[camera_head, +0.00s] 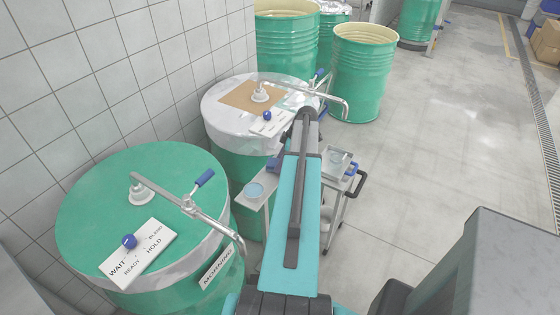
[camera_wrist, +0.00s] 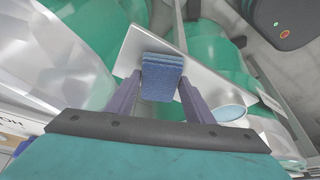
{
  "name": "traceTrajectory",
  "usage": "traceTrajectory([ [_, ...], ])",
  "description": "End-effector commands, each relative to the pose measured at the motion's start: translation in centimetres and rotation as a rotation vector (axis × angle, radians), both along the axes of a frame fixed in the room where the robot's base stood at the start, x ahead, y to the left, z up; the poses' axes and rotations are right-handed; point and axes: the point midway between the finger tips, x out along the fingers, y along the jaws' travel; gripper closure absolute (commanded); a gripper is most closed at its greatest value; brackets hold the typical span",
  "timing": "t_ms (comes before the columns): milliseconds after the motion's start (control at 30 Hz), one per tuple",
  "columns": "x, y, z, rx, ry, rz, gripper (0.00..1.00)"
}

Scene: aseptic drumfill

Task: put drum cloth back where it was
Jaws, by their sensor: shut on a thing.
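The drum cloth (camera_wrist: 161,78) is a folded blue pad. My gripper (camera_wrist: 162,82) is shut on it, with one purple finger on each side in the wrist view. Behind the cloth in that view is a small grey metal shelf (camera_wrist: 200,80) with a pale blue round dish (camera_wrist: 229,112). I cannot tell whether the cloth touches the shelf. In the head view the shelf (camera_head: 243,201) and its dish (camera_head: 255,190) stand between the two drums, left of my arm. My arm mostly hides the gripper there, and I cannot make out the cloth.
A green-lidded drum (camera_head: 90,205) with a tap and sign board stands front left. A second drum (camera_head: 215,105), white-covered with a brown sheet (camera_head: 250,97), stands behind. A trolley (camera_head: 352,183) is right of my arm. Open green drums (camera_head: 360,85) stand behind.

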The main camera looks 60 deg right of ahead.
Motion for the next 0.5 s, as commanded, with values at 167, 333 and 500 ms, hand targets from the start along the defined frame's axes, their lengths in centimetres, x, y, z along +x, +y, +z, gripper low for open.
traceTrajectory([
  [167, -0.01, 0.00, -0.23, 0.000, 0.000, 0.000, 0.77],
  [333, -0.02, -0.01, -0.24, 0.000, 0.000, 0.000, 0.34],
  [500, -0.02, 0.00, -0.22, 0.000, 0.000, 0.000, 0.34],
])
